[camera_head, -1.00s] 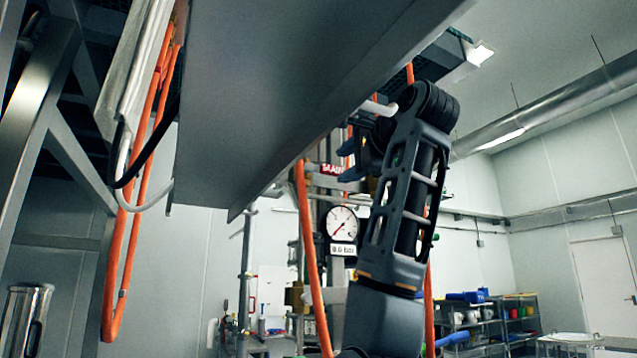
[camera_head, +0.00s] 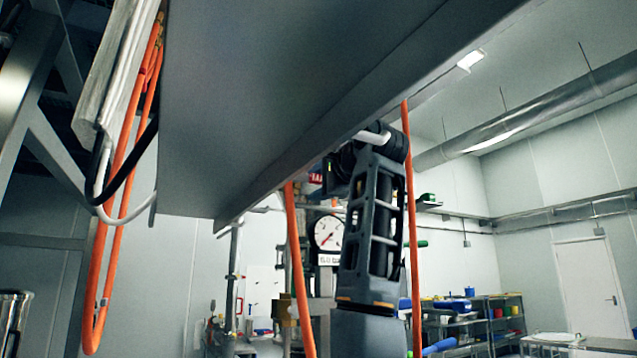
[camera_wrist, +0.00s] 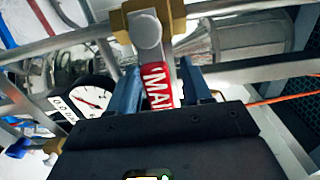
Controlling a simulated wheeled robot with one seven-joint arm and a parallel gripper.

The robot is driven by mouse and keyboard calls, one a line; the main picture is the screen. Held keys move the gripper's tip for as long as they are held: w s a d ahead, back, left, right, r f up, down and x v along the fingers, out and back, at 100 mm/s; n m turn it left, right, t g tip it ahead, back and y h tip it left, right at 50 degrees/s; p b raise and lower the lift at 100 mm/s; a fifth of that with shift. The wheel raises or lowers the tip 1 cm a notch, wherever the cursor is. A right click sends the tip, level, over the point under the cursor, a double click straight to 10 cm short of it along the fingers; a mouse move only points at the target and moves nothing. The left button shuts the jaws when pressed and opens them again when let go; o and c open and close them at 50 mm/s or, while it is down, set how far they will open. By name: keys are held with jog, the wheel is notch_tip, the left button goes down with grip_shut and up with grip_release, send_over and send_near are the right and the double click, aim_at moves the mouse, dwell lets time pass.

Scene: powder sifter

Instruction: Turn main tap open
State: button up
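The main tap has a lever with a red sleeve lettered "MAI..." (camera_wrist: 157,86) and a round metal hub on a brass body (camera_wrist: 178,20), in the wrist view. My gripper (camera_wrist: 162,92) has its two blue fingers apart, one on each side of the red sleeve. Whether either finger touches it cannot be told. The lever's near end is hidden behind my gripper's dark body. In the head view a small piece of the red label (camera_head: 315,178) shows left of my arm, under the large metal panel; my arm hides the fingers there.
A white dial gauge (camera_head: 328,233) stands just left of my arm. A large grey metal panel (camera_head: 270,100) hangs low overhead. Orange hoses hang at the left (camera_head: 112,230) and on both sides of my arm. Shelves (camera_head: 490,325) stand far right.

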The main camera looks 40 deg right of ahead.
grip_shut()
dwell(0.3)
